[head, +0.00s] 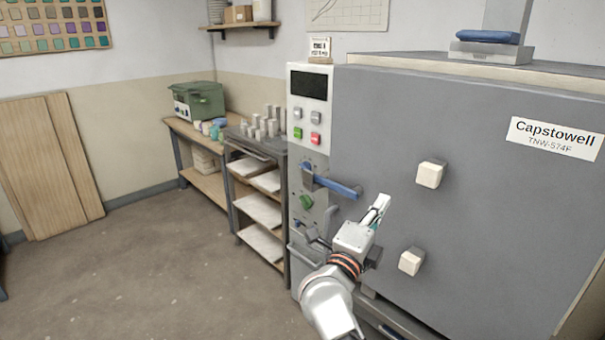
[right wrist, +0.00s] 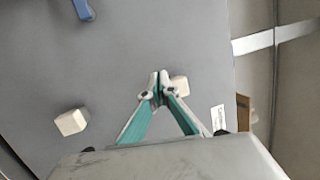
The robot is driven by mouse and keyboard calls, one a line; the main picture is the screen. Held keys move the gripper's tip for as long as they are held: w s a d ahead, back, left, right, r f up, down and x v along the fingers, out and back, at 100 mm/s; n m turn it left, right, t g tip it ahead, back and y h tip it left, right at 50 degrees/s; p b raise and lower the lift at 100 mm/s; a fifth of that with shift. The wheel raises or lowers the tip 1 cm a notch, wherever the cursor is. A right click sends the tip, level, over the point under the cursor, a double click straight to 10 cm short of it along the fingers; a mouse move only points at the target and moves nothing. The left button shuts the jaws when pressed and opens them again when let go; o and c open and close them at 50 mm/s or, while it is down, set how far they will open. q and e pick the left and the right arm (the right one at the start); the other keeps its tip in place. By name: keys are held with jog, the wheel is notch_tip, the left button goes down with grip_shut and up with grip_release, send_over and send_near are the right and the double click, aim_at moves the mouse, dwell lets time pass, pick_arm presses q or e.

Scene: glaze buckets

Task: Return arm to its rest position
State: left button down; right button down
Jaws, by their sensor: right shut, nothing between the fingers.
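My right gripper (head: 378,207) is in front of the lower left part of the grey kiln door (head: 480,230). Its fingers are shut and empty. In the right wrist view the closed fingertips (right wrist: 160,84) overlap one cream block (right wrist: 181,86) on the door; I cannot tell whether they touch it. A second cream block (right wrist: 70,122) is at the left there. In the head view the upper block (head: 431,174) and the lower block (head: 411,261) are right of the gripper. My left gripper is not in view.
A control panel (head: 309,130) with a blue lever handle (head: 335,187) is left of the door, close to my right gripper. A shelf rack (head: 262,210) and a wooden table (head: 205,180) stand further left. The floor (head: 140,270) at left is clear.

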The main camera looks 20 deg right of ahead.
jog(key=s+a+f+n+t+y, duration=0.35)
jog(key=a+f+n+y, duration=0.5)
jog(key=n, duration=0.45)
jog(key=s+a+f+n+t+y, duration=0.2)
jog(key=a+f+n+t+y, duration=0.3)
jog(key=a+f+n+y, duration=0.6)
jog(key=s+d+f+n+g, duration=0.2)
jog(key=s+f+n+g, duration=0.2)
jog(key=s+f, duration=0.4)
jog(key=s+d+f+n+g, duration=0.2)
jog(key=s+f+n+g, duration=0.3)
jog(key=s+f, duration=0.4)
notch_tip(320, 180, down, 6)
jog(key=shift+f+g, duration=0.1)
jog(key=shift+g, duration=0.65)
